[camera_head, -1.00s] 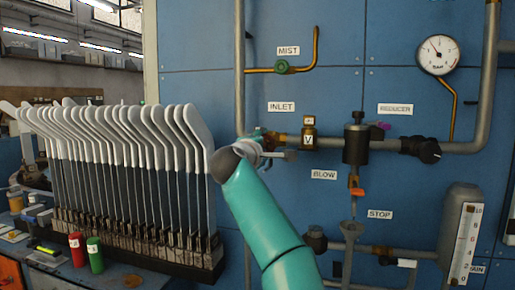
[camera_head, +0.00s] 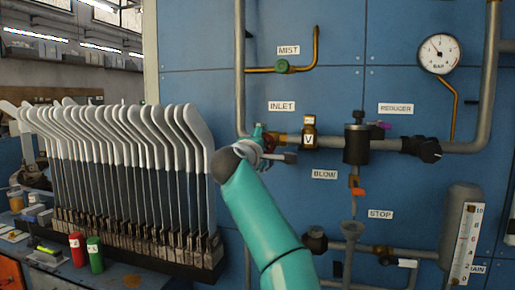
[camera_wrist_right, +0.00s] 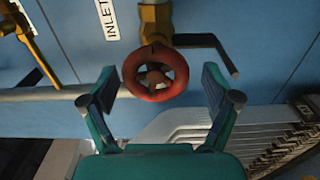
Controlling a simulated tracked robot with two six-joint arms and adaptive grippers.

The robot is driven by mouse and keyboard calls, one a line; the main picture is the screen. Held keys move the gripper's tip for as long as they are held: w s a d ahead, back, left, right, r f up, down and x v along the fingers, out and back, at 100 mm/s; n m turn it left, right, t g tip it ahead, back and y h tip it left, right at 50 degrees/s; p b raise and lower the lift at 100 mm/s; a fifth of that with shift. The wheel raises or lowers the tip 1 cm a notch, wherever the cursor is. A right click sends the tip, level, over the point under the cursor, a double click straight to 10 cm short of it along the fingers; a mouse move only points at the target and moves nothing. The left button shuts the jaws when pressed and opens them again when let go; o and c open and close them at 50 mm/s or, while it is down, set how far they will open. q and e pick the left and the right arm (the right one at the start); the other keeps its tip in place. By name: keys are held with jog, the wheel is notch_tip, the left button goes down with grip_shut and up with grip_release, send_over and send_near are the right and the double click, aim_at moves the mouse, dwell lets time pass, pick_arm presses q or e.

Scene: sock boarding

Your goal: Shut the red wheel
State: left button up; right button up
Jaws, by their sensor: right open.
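The red wheel (camera_wrist_right: 155,72) is a small round handwheel on a brass valve near the INLET label. In the right wrist view it sits between the two spread teal fingers of my right gripper (camera_wrist_right: 158,82), with a gap on each side. No finger visibly touches it. In the head view my right gripper (camera_head: 268,143) is at the pipe below the INLET label (camera_head: 282,106), and its wrist and fingers hide most of the wheel. My left gripper is in neither view.
A dark bent lever (camera_wrist_right: 212,42) stands close beside the wheel. A brass valve body (camera_head: 309,132) and the reducer (camera_head: 356,143) are to the right on the pipe. A rack of white-topped boards (camera_head: 120,190) stands to the left.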

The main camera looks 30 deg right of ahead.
jog(key=shift+r, duration=0.1)
jog(key=shift+s+a, duration=0.1)
jog(key=shift+a, duration=0.05)
jog(key=v, duration=1.1)
jog(key=shift+s+a, duration=0.25)
dwell(0.3)
